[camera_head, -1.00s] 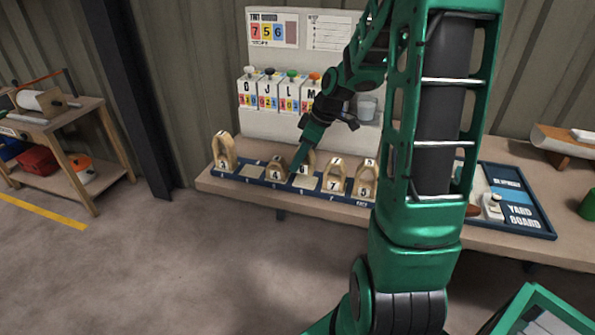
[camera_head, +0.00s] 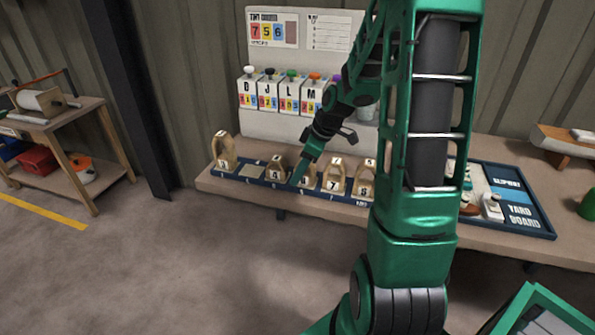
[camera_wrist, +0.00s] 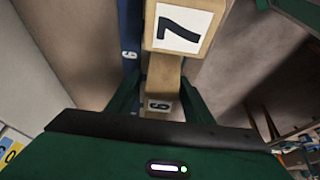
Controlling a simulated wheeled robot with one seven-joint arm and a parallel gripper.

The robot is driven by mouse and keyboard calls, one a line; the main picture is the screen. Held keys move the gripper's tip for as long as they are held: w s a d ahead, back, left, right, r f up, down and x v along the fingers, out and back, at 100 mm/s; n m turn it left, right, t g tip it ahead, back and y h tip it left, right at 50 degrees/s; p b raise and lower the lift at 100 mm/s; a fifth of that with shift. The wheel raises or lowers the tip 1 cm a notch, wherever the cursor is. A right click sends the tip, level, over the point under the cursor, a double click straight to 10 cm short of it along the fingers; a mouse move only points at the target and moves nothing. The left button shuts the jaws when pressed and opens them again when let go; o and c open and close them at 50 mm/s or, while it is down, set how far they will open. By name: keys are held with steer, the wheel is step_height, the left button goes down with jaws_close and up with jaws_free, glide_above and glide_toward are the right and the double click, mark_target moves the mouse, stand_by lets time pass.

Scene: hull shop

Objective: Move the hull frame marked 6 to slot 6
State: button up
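The hull frame marked 6 (camera_head: 309,172) is a pale wooden arch between the frames marked 4 and 7. It is partly hidden behind my gripper (camera_head: 297,181) in the head view. The blue rack (camera_head: 262,181) has a slot label 6 (camera_wrist: 128,54) beside this frame. The frame stands at or just above that slot; its base is hidden, so I cannot tell whether it is seated.
The frame marked 7 (camera_head: 334,177) is close on the right, and the frame marked 4 (camera_head: 277,168) on the left. An empty pad (camera_head: 251,171) lies between 4 and the tall leftmost frame (camera_head: 225,152). The yard board (camera_head: 520,205) is on the right of the bench.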

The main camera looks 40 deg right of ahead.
mark_target(315, 170)
steer(key=shift+r, duration=0.1)
steer(key=shift+r, duration=0.3)
steer(key=v, duration=1.1)
steer(key=shift+s+f, duration=0.1)
steer(key=s+a+m+g+h, duration=0.1)
steer(key=s+a+m, duration=0.1)
steer(key=s+m, duration=0.5)
steer(key=s+a+m+g+h, duration=0.1)
steer(key=s+m, duration=0.6)
steer(key=s, duration=1.1)
steer(key=a+g, duration=0.1)
steer(key=a, duration=0.1)
steer(key=shift+a+g+h, duration=0.25)
steer(key=shift+g+h, duration=0.05)
steer(key=shift+s, duration=0.1)
